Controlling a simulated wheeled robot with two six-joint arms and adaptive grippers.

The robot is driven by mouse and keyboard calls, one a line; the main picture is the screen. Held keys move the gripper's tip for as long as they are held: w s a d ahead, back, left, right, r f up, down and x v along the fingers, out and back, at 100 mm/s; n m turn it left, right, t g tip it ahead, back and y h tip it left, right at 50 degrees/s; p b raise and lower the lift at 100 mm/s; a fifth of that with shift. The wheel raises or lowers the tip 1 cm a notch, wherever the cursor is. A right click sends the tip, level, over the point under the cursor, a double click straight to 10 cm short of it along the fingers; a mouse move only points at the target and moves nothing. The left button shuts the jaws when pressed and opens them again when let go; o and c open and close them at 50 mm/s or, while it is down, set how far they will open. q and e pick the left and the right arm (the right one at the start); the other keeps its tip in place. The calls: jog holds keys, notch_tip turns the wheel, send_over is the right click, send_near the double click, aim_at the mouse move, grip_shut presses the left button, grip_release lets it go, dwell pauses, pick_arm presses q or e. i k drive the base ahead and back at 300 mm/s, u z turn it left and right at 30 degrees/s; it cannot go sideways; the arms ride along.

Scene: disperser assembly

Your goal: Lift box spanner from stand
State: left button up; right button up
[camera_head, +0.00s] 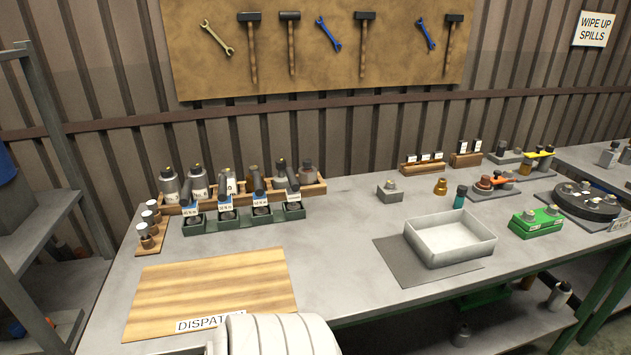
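A row of dark green stands (227,226) sits at the back left of the bench. Several dark upright tools (257,182) rise from it, leaning a little, with small torque labels (225,200) in front. These may be box spanners, but I cannot tell for sure at this size. A small wooden stand (152,242) to the left holds several short metal cylinders with pale tops (152,206). Neither of my grippers is in view. A white rounded part at the bottom edge appears to be mine.
A wooden rack of bottles (310,190) stands behind the stands. A wooden dispatch board (210,285) lies empty in front. A white tray (450,258) sits on a grey mat (400,262). A green block (533,222) is at the right. The bench middle is clear.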

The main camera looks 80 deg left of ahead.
aim_at(293, 193)
jog(key=u, duration=1.55)
